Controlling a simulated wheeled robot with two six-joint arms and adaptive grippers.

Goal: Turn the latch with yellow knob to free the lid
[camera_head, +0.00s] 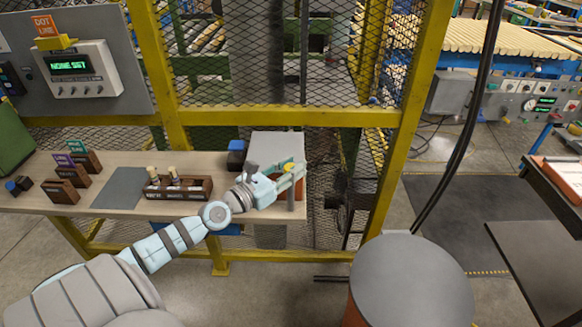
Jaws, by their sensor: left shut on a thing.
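The latch's yellow knob (288,167) shows as a small yellow spot at the fingers of my left gripper (294,174). The gripper is shut on it, at the right end of the wooden bench. The fingers hide most of the knob and the latch, so I cannot tell the latch's angle. The grey lid (275,144) lies just behind the gripper, and an orange-brown part shows below the fingers. My right gripper is not in view.
On the bench (100,203) stand a dark wooden rack (180,188) with pegs, small labelled wooden holders (62,190) and a dark blue block (236,155). A yellow-framed mesh guard (270,75) rises behind. A round grey-topped drum (410,280) stands at the front right.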

